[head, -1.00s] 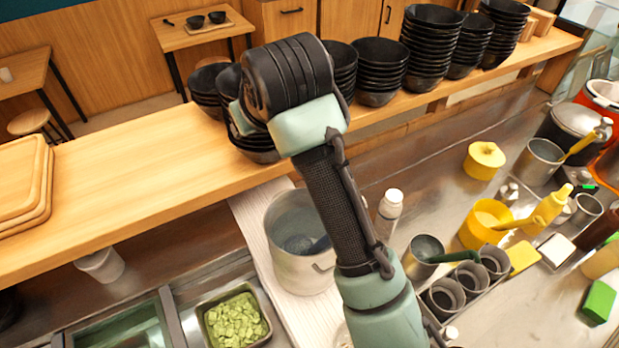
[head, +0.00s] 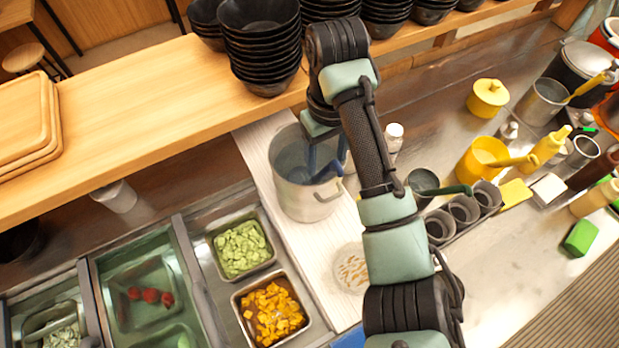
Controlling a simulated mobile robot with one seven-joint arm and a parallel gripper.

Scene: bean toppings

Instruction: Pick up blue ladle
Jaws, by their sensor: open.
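The blue ladle (head: 327,173) stands in a large metal pot (head: 287,196) on a pale board. Its dark blue handle slants up toward the pot's right rim, and its bowl is hard to make out inside the pot. My gripper (head: 325,158) points down over the right side of the pot, close to the ladle's handle. It is open. Its fingers are small and dark in the head view and partly merge with the handle, so I cannot tell whether they touch it.
Stacked black bowls (head: 258,45) stand on the wooden counter (head: 130,130) behind the pot. A white-capped bottle (head: 393,138) is right of my arm. Metal cups (head: 463,210) and a yellow pot (head: 480,160) lie further right. Food trays (head: 272,312) sit at the front left.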

